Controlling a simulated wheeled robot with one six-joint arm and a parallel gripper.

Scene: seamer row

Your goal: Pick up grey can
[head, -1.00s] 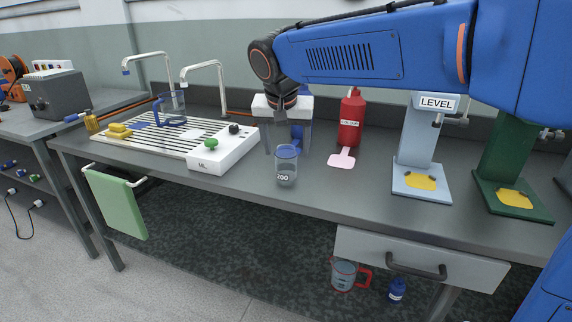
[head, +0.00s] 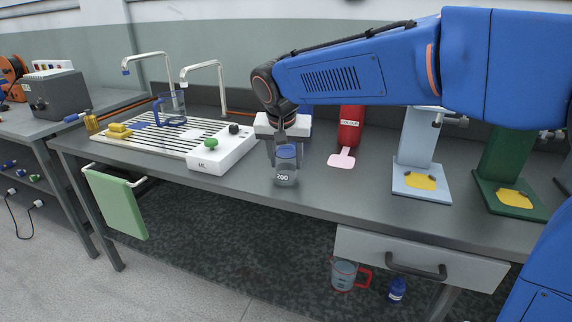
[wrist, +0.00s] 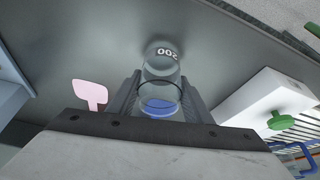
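No plainly grey can shows in these frames. A clear, greyish cup marked 200 (head: 285,177) stands upright near the front edge of the bench. Its upper part looks blue. My gripper (head: 287,156) is above it, pointing down, with its fingers open to either side of the cup's upper part. In the wrist view the cup (wrist: 161,72) lies between the two fingers (wrist: 160,98), with the 200 label at the far end and a blue disc at the near end. Whether the fingers touch it cannot be told.
A white box with green and black knobs (head: 222,152) stands close on the left. The bench front is clear.

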